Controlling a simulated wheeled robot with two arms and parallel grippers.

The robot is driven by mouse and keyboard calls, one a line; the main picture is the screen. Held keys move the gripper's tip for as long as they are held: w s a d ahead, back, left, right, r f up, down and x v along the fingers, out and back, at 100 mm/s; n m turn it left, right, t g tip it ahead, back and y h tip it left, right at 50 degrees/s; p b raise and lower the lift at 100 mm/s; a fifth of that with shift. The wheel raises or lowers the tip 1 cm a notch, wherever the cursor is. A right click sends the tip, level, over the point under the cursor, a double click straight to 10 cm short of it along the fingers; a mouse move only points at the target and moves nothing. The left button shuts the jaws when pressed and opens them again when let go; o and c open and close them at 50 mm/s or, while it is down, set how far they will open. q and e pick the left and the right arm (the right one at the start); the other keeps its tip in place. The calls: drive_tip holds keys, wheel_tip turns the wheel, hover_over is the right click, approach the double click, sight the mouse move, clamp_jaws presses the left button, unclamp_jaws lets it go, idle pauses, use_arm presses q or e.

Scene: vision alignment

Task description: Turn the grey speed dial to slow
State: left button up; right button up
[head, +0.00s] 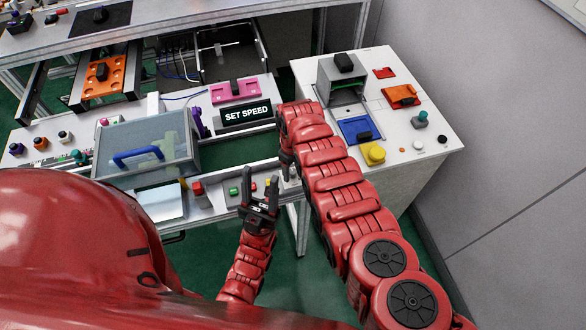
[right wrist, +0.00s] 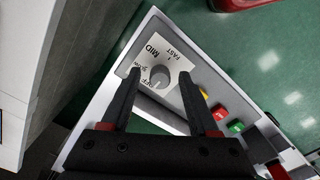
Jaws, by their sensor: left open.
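The grey speed dial (right wrist: 159,77) shows in the right wrist view on a white label plate (right wrist: 168,62) marked off, slow, mid and fast. I cannot tell clearly which mark it points to. My right gripper (right wrist: 160,77) is open, with one black finger on each side of the dial in the picture and a gap on both sides. In the head view my right arm hides most of that gripper and the dial's surroundings. My left gripper (head: 263,188) is open and empty, in front of the bench's near edge, fingers pointing up in the picture.
A red button (right wrist: 220,113) and a green button (right wrist: 237,127) sit beside the dial plate. The "SET SPEED" sign (head: 246,115) stands behind on the bench. A clear-lidded box with a blue handle (head: 138,157) is at left. A white cabinet (head: 400,165) stands at right.

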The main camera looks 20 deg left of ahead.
clamp_jaws()
drive_tip(key=shift+m, duration=1.5)
drive_tip(key=m+b, duration=0.1)
drive_tip(key=m, duration=0.1)
drive_tip(key=shift+f+m, duration=0.1)
drive_tip(key=shift+m, duration=0.2)
drive_tip(key=m+b, duration=0.2)
drive_tip(key=m, duration=0.2)
drive_tip(key=shift+f+b, duration=0.1)
drive_tip(key=shift+b, duration=0.3)
drive_tip(key=shift+m+b, duration=0.65)
drive_tip(key=shift+m, duration=0.45)
drive_tip(key=shift+s+r, duration=0.1)
drive_tip(key=shift+r, duration=0.1)
